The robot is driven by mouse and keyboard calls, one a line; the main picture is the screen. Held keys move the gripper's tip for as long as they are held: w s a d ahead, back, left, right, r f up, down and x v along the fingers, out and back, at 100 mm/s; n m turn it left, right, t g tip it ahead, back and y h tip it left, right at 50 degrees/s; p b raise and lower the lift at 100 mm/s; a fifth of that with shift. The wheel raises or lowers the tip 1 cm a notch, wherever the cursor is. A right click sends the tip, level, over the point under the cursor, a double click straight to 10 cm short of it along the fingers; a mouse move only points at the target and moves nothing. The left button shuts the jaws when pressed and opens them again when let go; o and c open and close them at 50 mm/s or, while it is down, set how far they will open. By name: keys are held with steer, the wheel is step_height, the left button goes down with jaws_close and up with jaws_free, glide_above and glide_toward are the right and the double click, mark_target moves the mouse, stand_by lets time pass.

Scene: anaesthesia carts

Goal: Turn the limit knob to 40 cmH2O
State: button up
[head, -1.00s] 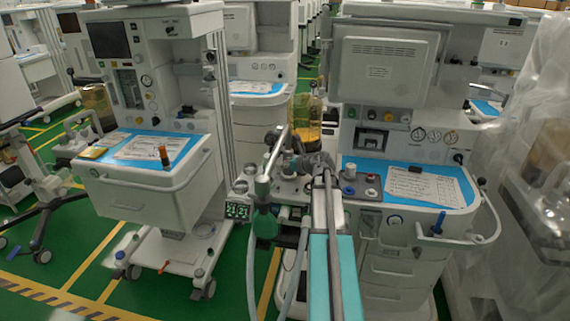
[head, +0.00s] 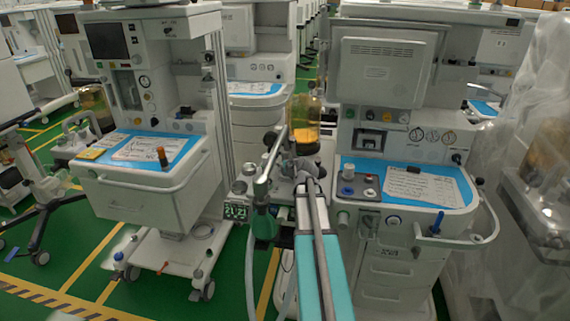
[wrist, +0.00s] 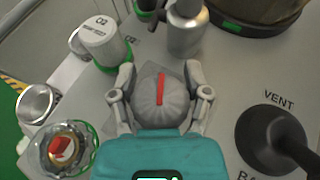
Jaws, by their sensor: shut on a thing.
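In the wrist view a round grey ribbed knob (wrist: 163,102) with a red pointer line sits on the grey panel. The red line points almost straight up in that picture. My gripper (wrist: 160,98) has one finger on each side of the knob and is shut on it. No pressure scale around the knob can be read. In the head view my gripper (head: 309,168) is at the cart's left-hand valve block, and the knob itself is hidden there.
In the wrist view a black VENT/BAG lever (wrist: 270,138) stands close on the right. An O2 flush button (wrist: 100,42), a metal post (wrist: 187,28) and a clear-capped red control (wrist: 66,150) are nearby. In the head view an amber canister (head: 306,118) stands behind my gripper.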

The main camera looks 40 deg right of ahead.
steer(key=shift+s+d+m+h, duration=0.1)
steer(key=shift+m+h, duration=0.3)
stand_by(0.4)
steer(key=o, duration=0.9)
steer(key=shift+o, duration=0.2)
steer(key=shift+n+y, duration=0.8)
steer(key=shift+y, duration=0.1)
